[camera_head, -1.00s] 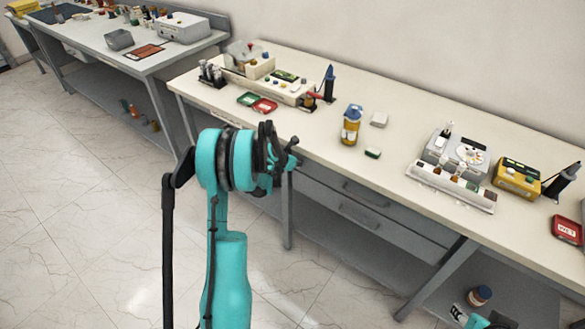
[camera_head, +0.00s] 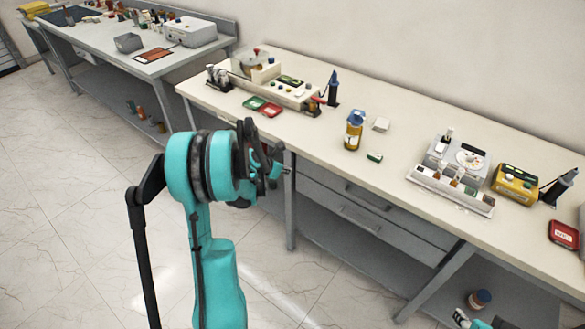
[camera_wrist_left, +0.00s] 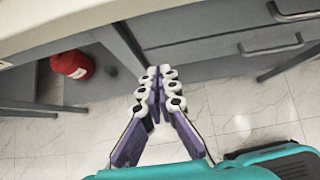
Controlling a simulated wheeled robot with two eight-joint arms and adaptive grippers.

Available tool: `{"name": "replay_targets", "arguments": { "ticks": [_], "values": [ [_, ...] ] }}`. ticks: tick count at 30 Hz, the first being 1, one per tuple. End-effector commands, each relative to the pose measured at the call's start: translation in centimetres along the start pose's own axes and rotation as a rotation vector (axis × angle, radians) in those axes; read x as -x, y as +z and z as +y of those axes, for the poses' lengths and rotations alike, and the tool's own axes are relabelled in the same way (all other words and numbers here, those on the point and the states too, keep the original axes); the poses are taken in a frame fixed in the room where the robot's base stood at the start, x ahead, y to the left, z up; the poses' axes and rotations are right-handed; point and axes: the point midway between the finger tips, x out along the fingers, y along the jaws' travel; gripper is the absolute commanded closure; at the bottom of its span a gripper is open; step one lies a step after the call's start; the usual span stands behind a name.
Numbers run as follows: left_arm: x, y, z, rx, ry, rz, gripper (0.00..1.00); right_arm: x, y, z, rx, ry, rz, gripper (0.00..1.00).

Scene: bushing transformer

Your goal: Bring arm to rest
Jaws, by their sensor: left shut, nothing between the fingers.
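My left arm rises at the lower middle of the head view, bent at the teal wrist. My left gripper (camera_head: 282,171) is in front of the long bench's front edge, clear of the bench top. In the left wrist view its fingers (camera_wrist_left: 160,72) are together at the tips, with nothing between them. Below them are the floor and the bench's drawer fronts. A small teal and black part at the bottom right edge of the head view looks like my right gripper (camera_head: 462,317); it is mostly cut off.
The long bench (camera_head: 310,135) carries an amber bottle (camera_head: 354,132), green and red trays, and instruments. Grey drawers (camera_head: 345,205) hang beneath it. A red container (camera_wrist_left: 72,65) shows under the bench. A second bench (camera_head: 150,70) stands at the back left. The floor at left is open.

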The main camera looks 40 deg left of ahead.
Motion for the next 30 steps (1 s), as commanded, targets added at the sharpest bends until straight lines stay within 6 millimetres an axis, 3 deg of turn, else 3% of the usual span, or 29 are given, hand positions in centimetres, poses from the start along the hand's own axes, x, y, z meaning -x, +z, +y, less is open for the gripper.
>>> {"name": "replay_targets", "arguments": {
  "ticks": [4, 14, 17, 23, 30],
  "values": [
    [1.6, 0.0, 0.0, 0.001, 0.000, 0.000, 1.00, 0.5, -0.3, 0.0, 0.000, 0.000, 0.000, 0.60],
    [2.3, 0.3, -0.8, -0.050, -0.004, 0.005, 1.00, 0.5, -0.3, 0.0, 0.000, 0.000, 0.000, 0.60],
    [3.6, 1.4, -3.2, -0.214, -0.013, 0.022, 1.00, 0.5, -0.3, 0.0, 0.000, 0.000, 0.000, 0.60],
    [9.1, 3.5, -11.6, -0.844, -0.057, 0.068, 1.00, 0.5, -0.3, 0.0, 0.000, 0.000, 0.000, 0.60],
    [16.4, 2.2, -20.7, -1.683, -0.128, 0.091, 1.00, 0.5, -0.3, 0.0, 0.000, 0.000, 0.000, 0.60]
  ]
}}
